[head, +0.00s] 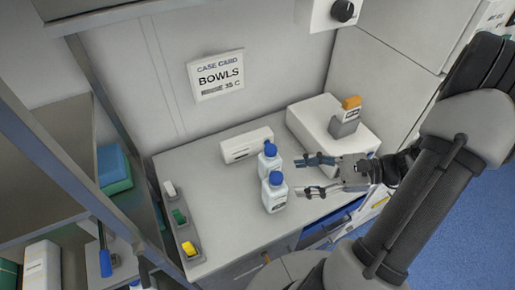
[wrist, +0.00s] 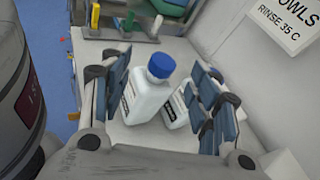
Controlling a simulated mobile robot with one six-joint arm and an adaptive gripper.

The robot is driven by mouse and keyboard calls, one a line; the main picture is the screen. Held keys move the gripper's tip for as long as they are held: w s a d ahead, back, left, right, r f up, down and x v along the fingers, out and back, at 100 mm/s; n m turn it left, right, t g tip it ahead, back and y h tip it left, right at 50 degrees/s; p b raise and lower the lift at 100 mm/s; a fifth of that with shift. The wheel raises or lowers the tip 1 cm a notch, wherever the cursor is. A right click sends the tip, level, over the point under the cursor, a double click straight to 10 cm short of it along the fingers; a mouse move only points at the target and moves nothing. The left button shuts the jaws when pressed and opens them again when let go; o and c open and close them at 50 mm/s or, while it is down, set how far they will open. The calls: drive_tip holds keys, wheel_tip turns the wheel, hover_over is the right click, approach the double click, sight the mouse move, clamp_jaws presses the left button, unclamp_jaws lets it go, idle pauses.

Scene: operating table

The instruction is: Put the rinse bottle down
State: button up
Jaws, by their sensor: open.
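Two white bottles with blue caps stand upright close together on the grey worktop in the head view: a nearer bottle (head: 274,197) and a farther bottle (head: 267,165). I cannot tell by label which is the rinse bottle. My gripper (head: 309,176) is open and empty, just right of the bottles, with its fingers pointing at them. In the wrist view, one bottle (wrist: 147,100) shows between the spread fingers of my gripper (wrist: 160,82), with no visible grip. A second labelled white object (wrist: 176,112) beside it is partly hidden by the right finger.
A long white box (head: 246,146) lies behind the bottles. A larger white case (head: 315,122) with an orange-topped item (head: 350,108) stands at the back right. A grey strip with coloured blocks (head: 180,216) lies at the left edge. The worktop (head: 225,205) left of the bottles is clear.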

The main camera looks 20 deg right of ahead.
drive_tip(key=d+f+m+t+h, duration=0.2)
drive_tip(key=d+f+m+t, duration=0.2)
drive_tip(key=d+m+t, duration=0.3)
drive_tip(key=b, duration=0.2)
approach(271, 148)
drive_tip(key=w+a+f, duration=0.1)
drive_tip(key=w+a, duration=0.2)
drive_tip(key=shift+b+x, duration=0.6)
drive_tip(key=shift+x, duration=2.3)
drive_tip(key=shift+w+d+r, duration=0.1)
drive_tip(key=shift+w+d, duration=0.05)
drive_tip(key=shift+d, duration=0.1)
drive_tip(key=shift+c, duration=0.2)
clamp_jaws()
